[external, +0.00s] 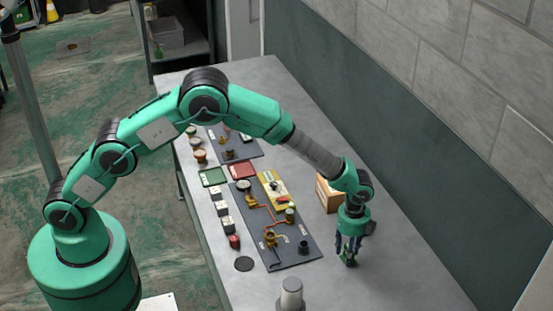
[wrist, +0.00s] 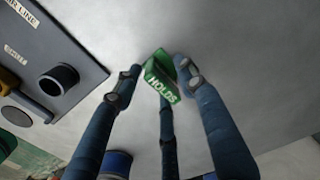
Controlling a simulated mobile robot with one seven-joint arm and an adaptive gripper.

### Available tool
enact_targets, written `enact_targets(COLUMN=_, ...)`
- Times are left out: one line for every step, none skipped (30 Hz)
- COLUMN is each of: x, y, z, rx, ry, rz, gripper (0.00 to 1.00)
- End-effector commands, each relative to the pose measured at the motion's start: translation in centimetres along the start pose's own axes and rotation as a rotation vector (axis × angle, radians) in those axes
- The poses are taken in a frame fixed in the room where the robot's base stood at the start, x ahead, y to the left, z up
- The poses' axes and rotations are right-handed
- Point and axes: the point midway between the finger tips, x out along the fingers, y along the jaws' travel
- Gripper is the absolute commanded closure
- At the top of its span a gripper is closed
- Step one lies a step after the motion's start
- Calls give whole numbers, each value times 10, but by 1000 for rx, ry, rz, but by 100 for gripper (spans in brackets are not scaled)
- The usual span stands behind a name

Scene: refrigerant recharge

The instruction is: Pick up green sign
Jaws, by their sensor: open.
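The green sign (wrist: 160,82) with the white word "HOLDS" is on the grey table, between the fingertips of my gripper (wrist: 160,82) in the wrist view. It looks like a small folded or block-like sign. My gripper (external: 348,258) points down over the table, right of the dark mat, in the external view. Its fingers are open around the sign, and whether they touch it I cannot tell. In the external view only a small green patch (external: 350,263) shows at the fingertips.
A dark board (external: 290,258) with copper pipes and fittings lies left of my gripper. A wooden box (external: 328,195) stands behind the gripper. A grey cylinder (external: 291,293) stands at the front. Bare table (external: 410,270) lies to the right, with the wall beyond.

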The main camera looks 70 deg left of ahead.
Motion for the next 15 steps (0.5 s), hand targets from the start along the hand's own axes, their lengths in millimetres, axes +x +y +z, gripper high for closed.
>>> enact_targets(x=0, y=0, z=0, rx=0, ry=0, rz=0, gripper=59)
enact_targets(x=0, y=0, z=0, rx=0, ry=0, rz=0, gripper=59)
enact_targets(x=0, y=0, z=0, rx=0, ry=0, rz=0, gripper=67)
enact_targets(x=0, y=0, z=0, rx=0, ry=0, rz=0, gripper=73)
enact_targets(x=0, y=0, z=0, rx=0, ry=0, rz=0, gripper=79)
enact_targets(x=0, y=0, z=0, rx=0, ry=0, rz=0, gripper=87)
enact_targets(x=0, y=0, z=0, rx=0, ry=0, rz=0, gripper=93)
enact_targets(x=0, y=0, z=0, rx=0, ry=0, rz=0, gripper=99)
enact_targets(x=0, y=0, z=0, rx=0, ry=0, rz=0, gripper=100)
enact_targets(x=0, y=0, z=0, rx=0, ry=0, rz=0, gripper=100)
enact_targets(x=0, y=0, z=0, rx=0, ry=0, rz=0, gripper=100)
enact_targets(x=0, y=0, z=0, rx=0, ry=0, rz=0, gripper=100)
enact_targets(x=0, y=0, z=0, rx=0, ry=0, rz=0, gripper=100)
enact_targets(x=0, y=0, z=0, rx=0, ry=0, rz=0, gripper=100)
enact_targets(x=0, y=0, z=0, rx=0, ry=0, rz=0, gripper=100)
